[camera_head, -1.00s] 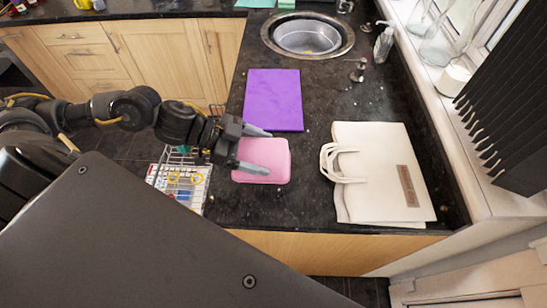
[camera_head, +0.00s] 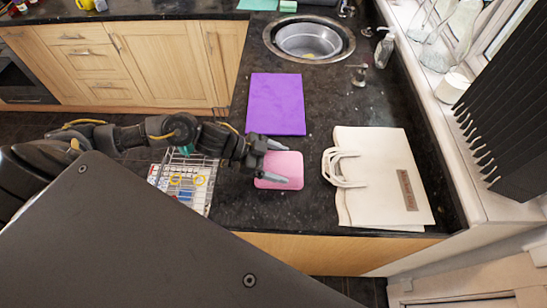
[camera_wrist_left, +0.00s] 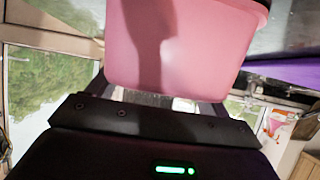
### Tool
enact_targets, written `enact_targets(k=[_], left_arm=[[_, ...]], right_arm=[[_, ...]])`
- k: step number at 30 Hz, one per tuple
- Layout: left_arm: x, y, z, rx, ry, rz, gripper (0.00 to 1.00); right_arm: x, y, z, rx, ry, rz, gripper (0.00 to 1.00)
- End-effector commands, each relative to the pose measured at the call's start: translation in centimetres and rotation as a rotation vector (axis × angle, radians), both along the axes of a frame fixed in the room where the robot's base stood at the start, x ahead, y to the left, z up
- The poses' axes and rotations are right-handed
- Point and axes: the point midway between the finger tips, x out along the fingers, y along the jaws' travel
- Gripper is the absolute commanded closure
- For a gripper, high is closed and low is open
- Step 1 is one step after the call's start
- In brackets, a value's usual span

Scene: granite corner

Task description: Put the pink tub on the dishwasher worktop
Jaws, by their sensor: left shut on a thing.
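The pink tub (camera_head: 285,165) shows over the near left part of the dark worktop (camera_head: 300,208) in the head view. It fills the upper middle of the left wrist view (camera_wrist_left: 180,50). My left gripper (camera_head: 282,163) comes in from the left and is shut on the tub, one finger on its far side and one on its near side. I cannot tell whether the tub touches the worktop. My right gripper is not in view.
A purple sheet (camera_head: 277,104) lies just behind the tub. A cream bag (camera_head: 377,178) lies to the right. A wire rack with dishes (camera_head: 186,180) stands to the left, below the worktop. The sink (camera_head: 309,40) is at the back. Bare worktop lies between tub and bag.

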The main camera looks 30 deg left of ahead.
Motion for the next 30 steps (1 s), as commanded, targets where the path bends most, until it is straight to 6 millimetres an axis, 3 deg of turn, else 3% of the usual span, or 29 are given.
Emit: enact_targets(k=[5,6,11,20,30], left_arm=[[-0.3,0.6,-0.2,-0.006,-0.002,0.000,0.43],[-0.4,0.7,-0.2,-0.008,-0.003,0.000,0.19],[-0.7,1.3,-0.1,-0.011,-0.006,0.001,0.00],[-1.1,1.9,0.1,-0.016,-0.009,0.000,0.00],[-3.3,6.6,2.8,-0.006,-0.005,-0.001,0.00]], right_arm=[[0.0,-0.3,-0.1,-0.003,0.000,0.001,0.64],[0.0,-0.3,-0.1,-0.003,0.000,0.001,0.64],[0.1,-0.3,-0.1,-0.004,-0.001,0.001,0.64],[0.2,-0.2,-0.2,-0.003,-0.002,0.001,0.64],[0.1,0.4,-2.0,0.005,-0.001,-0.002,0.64]])
